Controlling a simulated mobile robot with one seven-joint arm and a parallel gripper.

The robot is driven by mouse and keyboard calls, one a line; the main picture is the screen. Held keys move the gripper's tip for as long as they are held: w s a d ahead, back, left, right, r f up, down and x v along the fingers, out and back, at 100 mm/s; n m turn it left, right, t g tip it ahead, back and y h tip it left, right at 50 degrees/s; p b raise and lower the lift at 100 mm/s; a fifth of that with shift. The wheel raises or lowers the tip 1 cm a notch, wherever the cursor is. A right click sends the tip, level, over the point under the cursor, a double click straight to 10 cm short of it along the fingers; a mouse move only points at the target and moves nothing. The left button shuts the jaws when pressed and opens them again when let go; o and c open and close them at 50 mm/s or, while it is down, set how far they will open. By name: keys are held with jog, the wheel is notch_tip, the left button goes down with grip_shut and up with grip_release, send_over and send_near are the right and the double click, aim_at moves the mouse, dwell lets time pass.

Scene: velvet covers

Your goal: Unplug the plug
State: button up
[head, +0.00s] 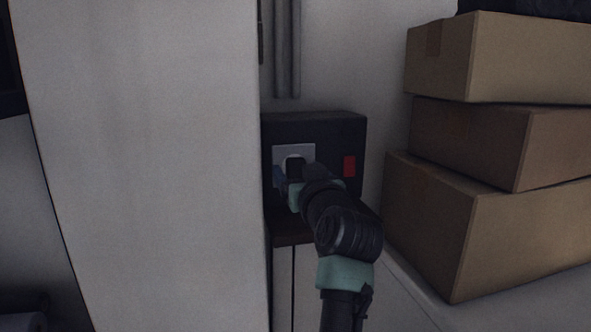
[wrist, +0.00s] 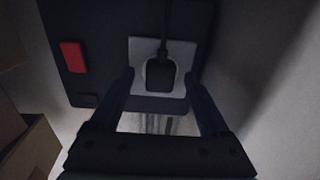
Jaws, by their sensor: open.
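The black plug (wrist: 160,72) sits in a light grey socket plate (wrist: 135,52) on a dark box, with its cord running upward in the wrist view. In the head view the socket plate (head: 281,153) shows above my gripper, and the dark plug (head: 295,165) is partly hidden by my arm. My gripper (wrist: 163,82) is open, with one finger on each side of the plug in the wrist view. I see gaps between the fingers and the plug. Whether the fingertips reach as deep as the plug is hard to tell.
The dark box (head: 318,130) has a red part (head: 349,166) on its right. Stacked cardboard boxes (head: 500,130) stand to the right. A large pale panel (head: 150,170) stands close on the left. Grey pipes (head: 287,50) run up the wall above the box.

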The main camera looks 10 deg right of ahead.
jog(key=shift+c, duration=0.3)
dwell(0.7)
grip_shut()
jog(key=shift+s+f, duration=0.1)
jog(key=shift+s, duration=0.05)
dwell(0.4)
